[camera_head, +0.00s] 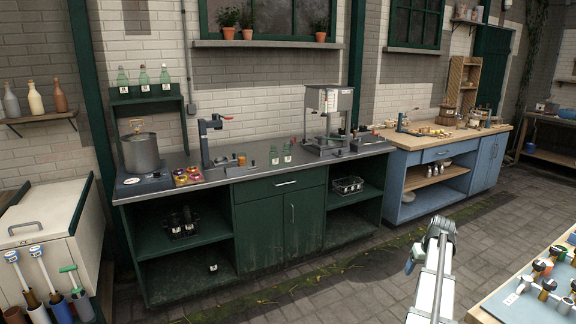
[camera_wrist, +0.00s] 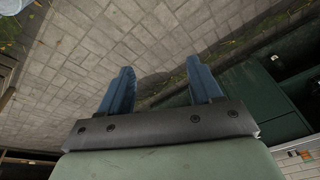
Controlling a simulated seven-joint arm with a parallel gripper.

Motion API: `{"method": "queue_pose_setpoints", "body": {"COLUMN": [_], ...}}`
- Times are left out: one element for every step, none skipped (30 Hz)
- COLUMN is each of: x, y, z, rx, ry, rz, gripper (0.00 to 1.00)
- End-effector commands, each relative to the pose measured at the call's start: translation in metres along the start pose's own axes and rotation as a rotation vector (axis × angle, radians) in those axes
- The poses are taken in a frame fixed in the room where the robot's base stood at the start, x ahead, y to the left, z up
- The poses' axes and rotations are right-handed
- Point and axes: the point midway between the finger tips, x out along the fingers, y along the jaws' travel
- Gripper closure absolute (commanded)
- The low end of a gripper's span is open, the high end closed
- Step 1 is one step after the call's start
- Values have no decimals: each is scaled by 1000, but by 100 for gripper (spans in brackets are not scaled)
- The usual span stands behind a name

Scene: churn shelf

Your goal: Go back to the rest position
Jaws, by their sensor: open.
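My gripper (camera_wrist: 162,84) is open and empty in the wrist view. The gripper is in free air, in front of the green cabinet (camera_head: 265,215) and the blue cabinet (camera_head: 408,208), and touches nothing that I can see.
A table with colourful knobs (camera_head: 508,304) stands close at the lower right. A white chest (camera_head: 48,235) is at the left. The steel counter holds a pot (camera_head: 140,152), two green bottles (camera_head: 287,152) and a metal machine (camera_head: 330,118). The floor between is clear.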

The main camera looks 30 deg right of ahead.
Motion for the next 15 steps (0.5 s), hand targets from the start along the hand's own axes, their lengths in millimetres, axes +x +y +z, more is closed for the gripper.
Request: {"method": "queue_pose_setpoints", "body": {"x": [12, 19, 28, 34, 40, 48, 54, 60, 67, 72, 78, 85, 90, 94, 101], "y": [-27, -40, -58, -70, -84, -100, -113, -126, -142, -155, -168, -184, -196, -208, -224], "z": [2, 2, 3, 4, 5, 7, 9, 10, 13, 16, 19, 23, 26, 30, 35], "rx": [-18, -26, -37, -45, -53, -64, -72, -80, -91, -100, -108, -118, -128, -136, -147], "ry": [-11, -16, -25, -30, -36, -42, -48, -53, -60, -65, -71, -79, -83, -88, -95], "rz": [-6, -9, -12, -14, -15, -17, -19, -21, -23, -25, -26, -27, -28, -28, -29], "gripper": [36, 36, 36, 36, 36, 36, 36, 36, 36, 36, 36, 36, 36, 36, 36]}}
